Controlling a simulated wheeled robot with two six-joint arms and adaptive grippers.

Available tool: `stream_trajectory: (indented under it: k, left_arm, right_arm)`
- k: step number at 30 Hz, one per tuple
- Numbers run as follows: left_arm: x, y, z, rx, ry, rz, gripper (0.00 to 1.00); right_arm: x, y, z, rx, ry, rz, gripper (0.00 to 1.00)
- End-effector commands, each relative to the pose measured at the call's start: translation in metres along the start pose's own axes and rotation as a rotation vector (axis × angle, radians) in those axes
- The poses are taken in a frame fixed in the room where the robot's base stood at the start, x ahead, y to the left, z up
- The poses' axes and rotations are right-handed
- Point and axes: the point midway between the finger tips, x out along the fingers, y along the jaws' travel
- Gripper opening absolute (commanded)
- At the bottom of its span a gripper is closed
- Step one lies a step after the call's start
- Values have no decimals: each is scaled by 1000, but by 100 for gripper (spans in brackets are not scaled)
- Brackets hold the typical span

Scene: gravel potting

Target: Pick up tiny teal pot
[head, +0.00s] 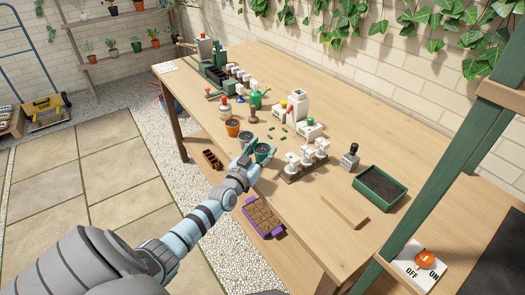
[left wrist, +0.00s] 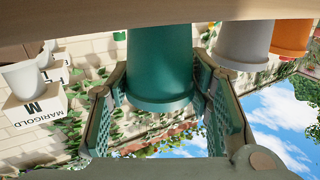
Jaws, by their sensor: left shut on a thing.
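The tiny teal pot (head: 263,151) is near the front edge of the wooden bench in the head view, dark inside. My left gripper (head: 254,158) reaches it from the front and is shut on it. In the left wrist view, which looks upside down, the teal pot (left wrist: 160,65) is between the two finger pads (left wrist: 160,105), with its rim toward the palm side of the picture. Its base meets the bench at the top of that view; I cannot tell whether it is lifted. My right gripper is not in view.
A grey pot (head: 245,138) and an orange pot (head: 232,128) stand just left of the teal pot. A green tray (head: 380,187) and a wooden strip (head: 344,212) lie further right. A purple-edged tray (head: 263,217) is below the front edge.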

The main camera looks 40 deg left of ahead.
Motion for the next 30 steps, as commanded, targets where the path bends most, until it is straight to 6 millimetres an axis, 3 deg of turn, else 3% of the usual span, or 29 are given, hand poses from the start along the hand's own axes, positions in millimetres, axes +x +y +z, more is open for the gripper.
stream_trajectory:
  k: [5, 12, 16, 21, 30]
  left_arm:
    - [0, 0, -44, 1, 2, 0, 16]
    - [0, 0, -135, 1, 2, 0, 16]
    - [0, 0, -173, 0, 2, 0, 16]
    - [0, 0, -193, 1, 1, 0, 16]
    - [-9, 10, -192, 6, 9, 38, 16]
  right_arm:
    - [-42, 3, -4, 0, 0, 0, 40]
    - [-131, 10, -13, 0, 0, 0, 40]
    - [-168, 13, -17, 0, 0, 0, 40]
    - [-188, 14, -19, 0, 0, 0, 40]
    - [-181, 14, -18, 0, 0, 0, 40]
